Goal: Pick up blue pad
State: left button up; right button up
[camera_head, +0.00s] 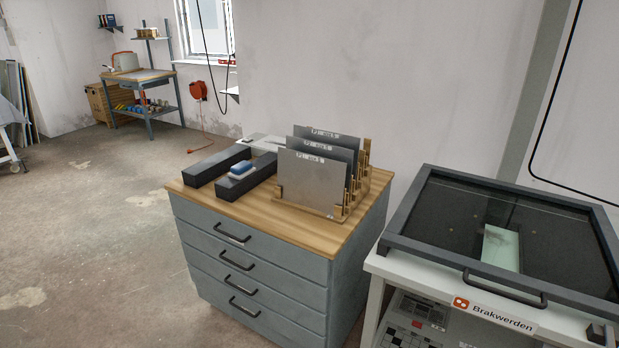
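The blue pad (241,168) is a small block with a blue top and a paler lower part. It rests at the middle of a dark, long holder (247,181) on the wooden top of a grey drawer cabinet (190,196). Neither of my grippers shows in the head view, so their state and distance from the pad are hidden.
A second dark bar (217,165) lies left of the holder. Several metal plates (311,181) stand in a wooden rack (349,206) to the right. A processor with a dark glass lid (450,221) stands right of the cabinet. The floor (100,245) at left is clear.

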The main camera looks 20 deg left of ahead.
aim_at(239, 172)
jog(key=i+j, duration=0.2)
jog(key=j, duration=0.15)
jog(key=i+j, duration=0.2)
jog(key=j, duration=0.15)
jog(key=i+j+u, duration=0.1)
jog(key=j, duration=0.3)
jog(key=i+j, duration=0.3)
